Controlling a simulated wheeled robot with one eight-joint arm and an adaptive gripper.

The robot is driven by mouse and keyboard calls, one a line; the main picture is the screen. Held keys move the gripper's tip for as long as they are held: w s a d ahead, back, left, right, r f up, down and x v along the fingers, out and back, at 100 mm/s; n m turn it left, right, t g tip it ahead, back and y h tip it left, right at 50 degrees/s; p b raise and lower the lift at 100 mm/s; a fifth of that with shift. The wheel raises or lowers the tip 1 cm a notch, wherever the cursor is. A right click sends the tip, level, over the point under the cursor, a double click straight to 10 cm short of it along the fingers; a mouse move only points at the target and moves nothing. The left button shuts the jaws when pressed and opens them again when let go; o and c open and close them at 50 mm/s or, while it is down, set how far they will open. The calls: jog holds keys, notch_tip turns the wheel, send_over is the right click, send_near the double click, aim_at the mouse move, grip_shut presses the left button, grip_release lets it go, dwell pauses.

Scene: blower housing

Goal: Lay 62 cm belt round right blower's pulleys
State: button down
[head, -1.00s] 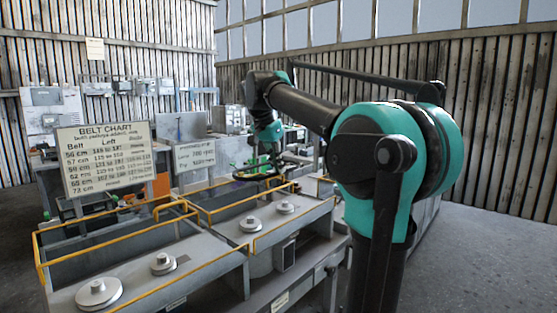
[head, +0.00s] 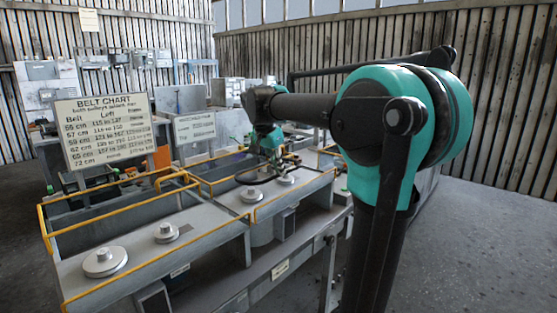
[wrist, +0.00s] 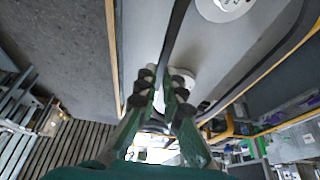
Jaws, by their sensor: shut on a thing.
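The black belt (head: 246,182) hangs as a loop from my gripper (head: 273,166), over the right blower's deck in the head view. In the wrist view, my gripper (wrist: 164,82) is shut on the belt (wrist: 176,30), and one strand runs up from between the fingers. A large pale pulley (head: 251,196) and a smaller one (head: 285,180) stand on the right blower's deck (head: 272,205). In the wrist view one pulley (wrist: 225,5) is at the top edge, and the other (wrist: 184,82) is partly hidden behind the fingers. I cannot tell whether the belt touches either pulley.
The left blower (head: 140,262) has two bare pulleys, a large one (head: 104,262) and a small one (head: 166,233). Yellow rails (head: 112,204) edge the housings. A belt chart (head: 105,130) stands behind at left. Open floor (head: 480,230) lies at right.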

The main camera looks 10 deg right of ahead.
jog(key=shift+f, duration=2.3)
jog(key=shift+f, duration=1.05)
jog(key=c, duration=1.6)
grip_release()
jog(key=shift+r, duration=0.15)
notch_tip(320, 180, up, 7)
jog(key=shift+r, duration=0.1)
